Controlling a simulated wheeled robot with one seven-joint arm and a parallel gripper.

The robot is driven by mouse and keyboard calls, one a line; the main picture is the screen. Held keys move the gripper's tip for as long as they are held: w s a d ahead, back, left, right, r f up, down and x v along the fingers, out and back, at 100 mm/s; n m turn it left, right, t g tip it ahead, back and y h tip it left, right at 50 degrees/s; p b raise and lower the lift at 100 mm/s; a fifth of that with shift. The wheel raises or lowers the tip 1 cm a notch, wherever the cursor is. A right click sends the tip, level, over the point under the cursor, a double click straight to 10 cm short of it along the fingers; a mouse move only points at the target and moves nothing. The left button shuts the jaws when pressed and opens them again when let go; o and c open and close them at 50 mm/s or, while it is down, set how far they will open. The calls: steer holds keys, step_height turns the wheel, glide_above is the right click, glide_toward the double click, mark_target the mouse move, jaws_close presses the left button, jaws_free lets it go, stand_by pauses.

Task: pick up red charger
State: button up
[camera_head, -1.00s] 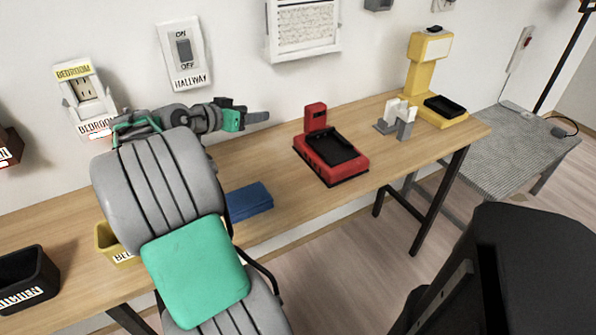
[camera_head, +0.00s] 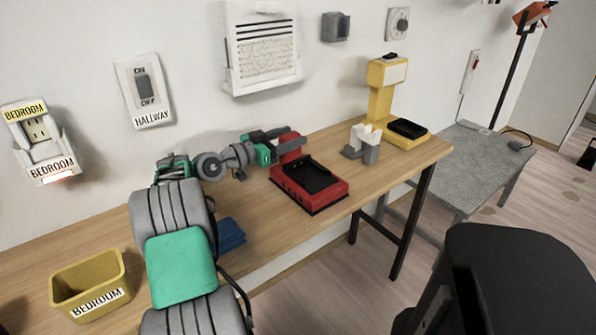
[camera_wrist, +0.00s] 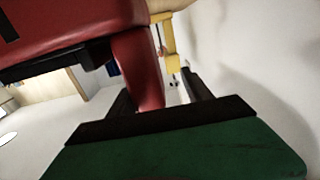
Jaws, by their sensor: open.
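The red charger (camera_head: 312,200) stands on the wooden table, with a low base, a black pad and an upright red post at its back left. My gripper (camera_head: 289,141) is open at that post, reaching in from the left. In the wrist view the red charger (camera_wrist: 75,22) fills the upper left, and its post reaches down between the open fingers of my gripper (camera_wrist: 160,95). The post looks nearer the left finger; I cannot tell whether they touch.
The table (camera_head: 350,205) also holds a grey-white object (camera_head: 364,143) and a yellow stand (camera_head: 381,100) to the right, a blue object (camera_head: 230,235) and a yellow bin (camera_head: 90,283) to the left. The wall stands close behind. A black chair (camera_head: 510,270) is front right.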

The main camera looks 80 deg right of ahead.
steer(key=shift+s, duration=0.1)
steer(key=shift+s, duration=0.15)
steer(key=c, duration=0.3)
jaws_close()
stand_by(0.7)
steer(key=shift+r, duration=0.1)
